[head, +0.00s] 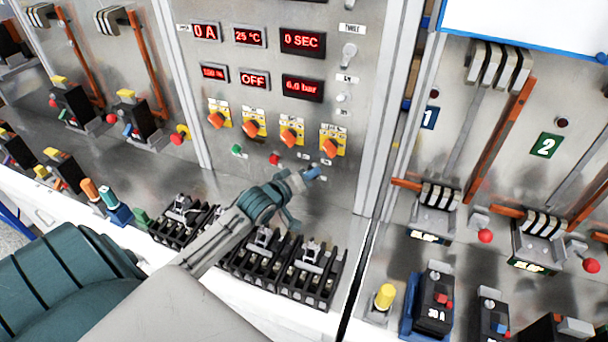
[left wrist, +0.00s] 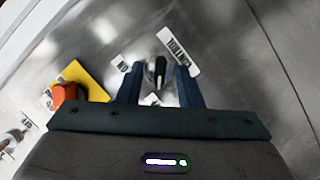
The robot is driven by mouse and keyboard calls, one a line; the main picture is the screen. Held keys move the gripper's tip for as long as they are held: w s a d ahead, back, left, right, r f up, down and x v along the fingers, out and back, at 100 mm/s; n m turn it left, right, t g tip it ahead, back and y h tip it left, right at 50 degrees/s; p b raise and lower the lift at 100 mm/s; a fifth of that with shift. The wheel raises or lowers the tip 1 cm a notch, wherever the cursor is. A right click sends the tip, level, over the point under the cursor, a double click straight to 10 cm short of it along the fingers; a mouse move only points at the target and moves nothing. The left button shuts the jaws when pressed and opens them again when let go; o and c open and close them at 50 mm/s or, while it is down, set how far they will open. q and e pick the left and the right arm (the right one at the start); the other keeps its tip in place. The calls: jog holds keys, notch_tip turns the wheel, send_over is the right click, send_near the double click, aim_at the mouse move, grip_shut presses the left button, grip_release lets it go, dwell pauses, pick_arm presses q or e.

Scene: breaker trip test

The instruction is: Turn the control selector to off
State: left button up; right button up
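The control selector (left wrist: 159,73) is a small dark knob with a light pointer line on the metal panel, seen in the left wrist view. A white label strip (left wrist: 179,52) and a small tag (left wrist: 122,66) sit beyond it. My left gripper (left wrist: 160,82) is open, with one blue finger on each side of the knob and visible gaps between. In the head view my left gripper (head: 310,174) is at the lower part of the panel, below the orange knobs. It seems to hide the selector there. My right gripper is not in view.
Orange knobs on yellow plates (head: 334,147) sit just above my gripper, with a red button (head: 275,159) to its left. Red displays (head: 303,41) are higher up. Black terminal blocks (head: 310,271) stand below on the bench. A vertical frame post (head: 385,120) is to the right.

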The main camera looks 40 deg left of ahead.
pick_arm(q)
jog(key=b+v, duration=0.1)
jog(key=v, duration=0.9)
jog(key=shift+s+b, duration=0.3)
jog(key=shift+r, duration=0.1)
